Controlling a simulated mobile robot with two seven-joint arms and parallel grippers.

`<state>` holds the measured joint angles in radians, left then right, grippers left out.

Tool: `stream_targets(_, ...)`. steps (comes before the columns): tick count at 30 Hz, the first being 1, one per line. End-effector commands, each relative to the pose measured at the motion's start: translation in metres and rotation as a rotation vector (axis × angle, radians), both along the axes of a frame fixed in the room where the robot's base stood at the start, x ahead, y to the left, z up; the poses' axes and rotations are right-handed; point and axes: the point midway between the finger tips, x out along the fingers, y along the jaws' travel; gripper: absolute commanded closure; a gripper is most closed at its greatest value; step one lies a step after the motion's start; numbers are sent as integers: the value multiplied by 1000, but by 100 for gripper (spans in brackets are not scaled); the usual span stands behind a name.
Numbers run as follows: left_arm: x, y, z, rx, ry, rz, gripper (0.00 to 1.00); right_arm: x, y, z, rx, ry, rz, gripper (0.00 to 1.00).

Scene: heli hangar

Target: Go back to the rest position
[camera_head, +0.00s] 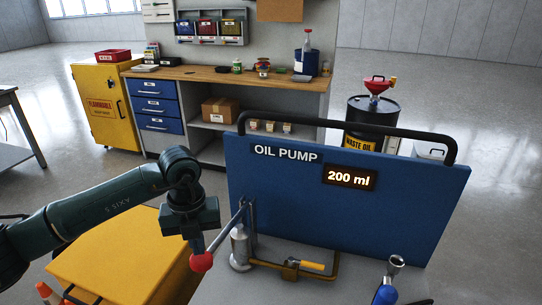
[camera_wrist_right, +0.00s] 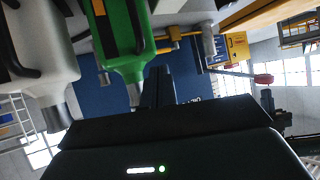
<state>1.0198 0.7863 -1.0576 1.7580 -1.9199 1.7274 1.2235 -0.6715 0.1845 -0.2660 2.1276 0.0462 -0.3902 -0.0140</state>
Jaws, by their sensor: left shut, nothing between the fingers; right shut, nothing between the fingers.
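My left arm comes in from the left in the head view. Its gripper (camera_head: 197,238) hangs downward just above the red knob of the pump lever (camera_head: 201,262); whether they touch is unclear. The fingers are shut and hold nothing. The blue oil pump panel (camera_head: 400,205) stands to its right, with a display reading 200 ml. My right gripper (camera_wrist_right: 158,86) shows in the right wrist view, its dark fingers shut and empty. A green container (camera_wrist_right: 122,45) and a white container (camera_wrist_right: 45,50) are close to it at the upper left. The red knob also shows there (camera_wrist_right: 263,79).
A yellow surface (camera_head: 125,250) lies below my left arm. A silver pump cylinder (camera_head: 240,248) and a brass pipe (camera_head: 300,266) stand before the panel. A metal and blue item (camera_head: 388,282) is at lower right. Behind are a workbench (camera_head: 215,75), waste oil drum (camera_head: 372,112) and open floor.

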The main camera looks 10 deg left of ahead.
Motion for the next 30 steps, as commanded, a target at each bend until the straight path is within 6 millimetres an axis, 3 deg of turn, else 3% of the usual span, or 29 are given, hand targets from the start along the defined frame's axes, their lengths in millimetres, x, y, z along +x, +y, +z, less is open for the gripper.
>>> stream_targets(2,-6,-14,-6,-52,19,-29,100,1,0,2,2,-1,-3,100)
stream_targets(5,-23,-51,-17,-207,60,-97,100,1,-1,4,2,-1,-6,100)
stream_targets(9,-66,-137,-20,-622,136,-201,100,1,-2,9,0,1,-10,100)
stream_targets(12,-98,-201,5,-1023,164,-192,100,1,-3,11,-6,7,-15,100)
stream_targets(16,-107,-243,56,-1502,133,4,100,-1,-6,8,-15,25,-19,100)
stream_targets(20,-85,-236,85,-1842,47,398,100,-2,-7,11,-21,32,-21,100)
stream_targets(23,-62,-206,75,-1957,-33,806,100,-3,-9,12,-26,39,-24,100)
stream_targets(26,-53,-165,33,-1923,-99,1258,100,-4,-10,12,-31,48,-25,100)
stream_targets(30,-81,-114,-48,-1674,-111,1806,100,-4,-12,15,-36,53,-30,100)
